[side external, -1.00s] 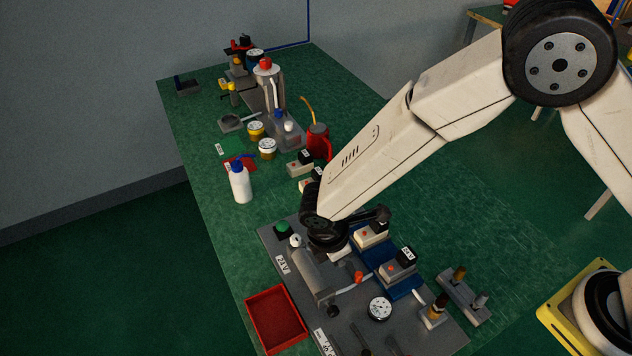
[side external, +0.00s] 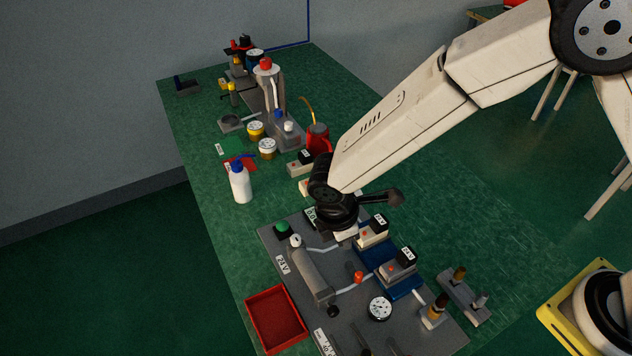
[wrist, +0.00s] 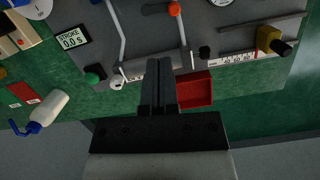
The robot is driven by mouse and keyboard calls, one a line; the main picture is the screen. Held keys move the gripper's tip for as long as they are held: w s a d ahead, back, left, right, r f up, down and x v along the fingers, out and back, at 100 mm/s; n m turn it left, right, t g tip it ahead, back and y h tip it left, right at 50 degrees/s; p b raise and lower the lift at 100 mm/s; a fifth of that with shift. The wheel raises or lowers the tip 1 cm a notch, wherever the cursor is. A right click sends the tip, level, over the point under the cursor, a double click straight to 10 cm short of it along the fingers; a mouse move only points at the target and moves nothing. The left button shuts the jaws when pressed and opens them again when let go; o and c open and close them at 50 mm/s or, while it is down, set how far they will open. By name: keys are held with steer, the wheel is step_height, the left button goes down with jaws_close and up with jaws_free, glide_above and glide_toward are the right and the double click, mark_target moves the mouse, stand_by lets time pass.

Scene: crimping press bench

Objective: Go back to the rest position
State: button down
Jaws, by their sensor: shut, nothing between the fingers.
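My gripper shows in the wrist view (wrist: 158,85) with its two dark fingers together and nothing between them. In that view it hangs over the grey press plate (wrist: 235,15), near the cylinder and just left of the red tray (wrist: 195,88). In the side view my wrist is above the back edge of the plate (side external: 345,300), and the fingers are hidden behind or below it. The grey cylinder (side external: 313,275) lies on the plate, with a green button (side external: 282,227) beside it.
A white bottle with a blue top (side external: 240,183) stands left of the plate. An open red tray (side external: 275,318) is at the front left. Blue-based blocks (side external: 398,272) and a round gauge (side external: 379,308) lie to the right.

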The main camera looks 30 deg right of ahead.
steer(key=s+d+r+m+t, duration=0.1)
steer(key=s+d+r+m, duration=0.1)
steer(key=d+m, duration=0.3)
steer(key=s+d+r+m+t+y, duration=0.1)
steer(key=d+r+m, duration=0.3)
steer(key=d, duration=0.6)
steer(key=s+d+r+m+y, duration=0.1)
steer(key=s+d+r+m, duration=0.2)
steer(key=d+m, duration=0.4)
steer(key=shift+s+d+r+t, duration=0.35)
steer(key=shift+s+d+t, duration=0.05)
steer(key=shift+s+d, duration=0.2)
steer(key=c, duration=1.2)
jaws_free()
steer(key=o, duration=0.7)
steer(key=shift+w+a+f, duration=0.1)
steer(key=shift+a, duration=0.1)
steer(key=shift+c, duration=0.2)
steer(key=w+a+f+m+g, duration=0.1)
steer(key=w+a+f, duration=0.3)
steer(key=a, duration=0.5)
steer(key=shift+w+f+y, duration=0.35)
steer(key=shift+f+y, duration=0.05)
steer(key=shift+f, duration=0.3)
steer(key=m+g, duration=0.1)
steer(key=g, duration=0.1)
glide_above(359, 274)
step_height(359, 274, down, 8)
steer(key=shift+f, duration=0.25)
